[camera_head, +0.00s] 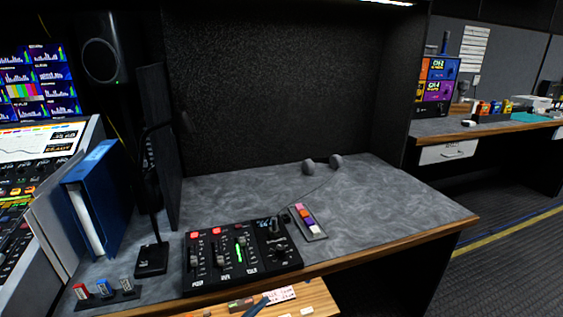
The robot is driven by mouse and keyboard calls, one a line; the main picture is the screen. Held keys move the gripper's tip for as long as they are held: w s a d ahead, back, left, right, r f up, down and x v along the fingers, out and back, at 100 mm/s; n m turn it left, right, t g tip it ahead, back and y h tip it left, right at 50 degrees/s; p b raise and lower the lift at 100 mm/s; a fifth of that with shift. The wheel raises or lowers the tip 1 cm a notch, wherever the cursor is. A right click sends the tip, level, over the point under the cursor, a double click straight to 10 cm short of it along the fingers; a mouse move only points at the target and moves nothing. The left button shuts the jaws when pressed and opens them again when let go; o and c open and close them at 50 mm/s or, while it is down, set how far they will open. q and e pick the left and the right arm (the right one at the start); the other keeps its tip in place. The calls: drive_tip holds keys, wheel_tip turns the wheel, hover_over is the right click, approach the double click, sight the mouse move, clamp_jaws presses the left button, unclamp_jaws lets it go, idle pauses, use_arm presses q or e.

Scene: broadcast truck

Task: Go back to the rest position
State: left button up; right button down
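Neither of my grippers nor my arms show in the head view, so I cannot see whether they are open, shut or holding anything. The task names no object. In front of me is a grey desk (390,205) with a wooden front edge. A black control panel (240,258) with faders and lit red buttons sits at its front. A small pad with coloured keys (309,221) lies to its right. Two rounded grey pieces (322,164), perhaps headphones, lie at the back.
A blue binder (98,195) and a microphone stand (151,258) stand at the left. Small coloured switches (105,292) sit at the front left. A wooden surface (318,298) with small items juts below the desk edge. Floor (505,235) shows at the right.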

use_arm(q)
drive_tip(key=s+a+f+n+g+y, duration=0.2)
drive_tip(key=s+a+f+n+y, duration=0.35)
drive_tip(key=f, duration=0.55)
drive_tip(key=s+a+f+n+g+y, duration=0.3)
drive_tip(key=s+a+f+n, duration=0.25)
drive_tip(key=s+f, duration=0.4)
drive_tip(key=s+a+f+n+g+y, duration=0.1)
drive_tip(key=s+a+f+n+g, duration=0.15)
drive_tip(key=s+f, duration=0.65)
drive_tip(key=s+a+n+g, duration=0.1)
drive_tip(key=s+n+g, duration=0.35)
drive_tip(key=s, duration=1.25)
wheel_tip(320, 180, up, 13)
drive_tip(key=p, duration=1.3)
drive_tip(key=shift+w+y+p, duration=0.3)
drive_tip(key=shift+y+p, duration=0.1)
drive_tip(key=shift+y, duration=0.05)
drive_tip(key=shift+a, duration=0.1)
